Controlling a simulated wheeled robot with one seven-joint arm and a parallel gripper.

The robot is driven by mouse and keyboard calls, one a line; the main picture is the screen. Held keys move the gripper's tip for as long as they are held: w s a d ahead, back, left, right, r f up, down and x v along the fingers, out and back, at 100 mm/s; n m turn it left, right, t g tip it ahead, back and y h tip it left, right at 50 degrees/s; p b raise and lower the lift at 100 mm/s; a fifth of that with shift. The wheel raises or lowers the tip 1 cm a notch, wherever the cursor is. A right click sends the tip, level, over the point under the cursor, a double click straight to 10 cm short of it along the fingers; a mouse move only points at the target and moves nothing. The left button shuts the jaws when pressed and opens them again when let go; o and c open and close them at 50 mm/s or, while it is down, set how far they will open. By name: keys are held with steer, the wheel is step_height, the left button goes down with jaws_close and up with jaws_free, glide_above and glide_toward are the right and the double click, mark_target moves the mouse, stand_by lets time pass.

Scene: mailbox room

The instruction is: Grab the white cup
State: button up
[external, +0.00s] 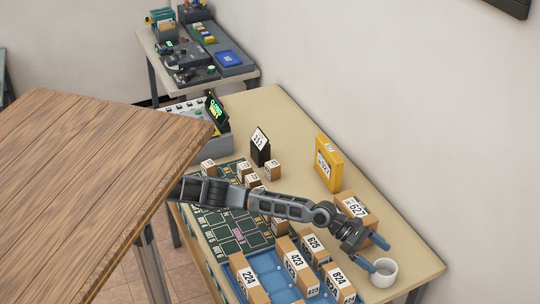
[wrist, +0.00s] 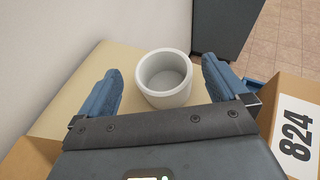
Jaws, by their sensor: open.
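The white cup (external: 383,273) stands upright near the right end of the tan table in the external view. It also shows in the wrist view (wrist: 165,78), empty, with its opening facing up. My gripper (external: 375,254) is open and close to the cup. In the wrist view my gripper (wrist: 160,88) has one blue finger to the left of the cup and one to the right, with gaps on both sides. I cannot tell the height of the fingertips against the cup's rim.
A box marked 824 (wrist: 295,130) is close on the right in the wrist view. A box marked 627 (external: 356,212) stands behind my wrist. A blue tray (external: 272,268) holds several numbered boxes. A wooden tabletop (external: 95,170) is at left. The table's right corner (external: 425,262) is clear.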

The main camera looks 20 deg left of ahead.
mark_target(378, 264)
steer(key=f, duration=0.1)
steer(key=d+f, duration=0.1)
steer(key=f, duration=0.1)
steer(key=shift+s+d+f+b, duration=0.2)
steer(key=shift+s+d+b, duration=0.1)
steer(key=shift+b, duration=0.1)
steer(key=shift+d+f, duration=0.15)
steer(key=shift+d, duration=0.4)
steer(key=c, duration=0.8)
steer(key=shift+c, duration=0.2)
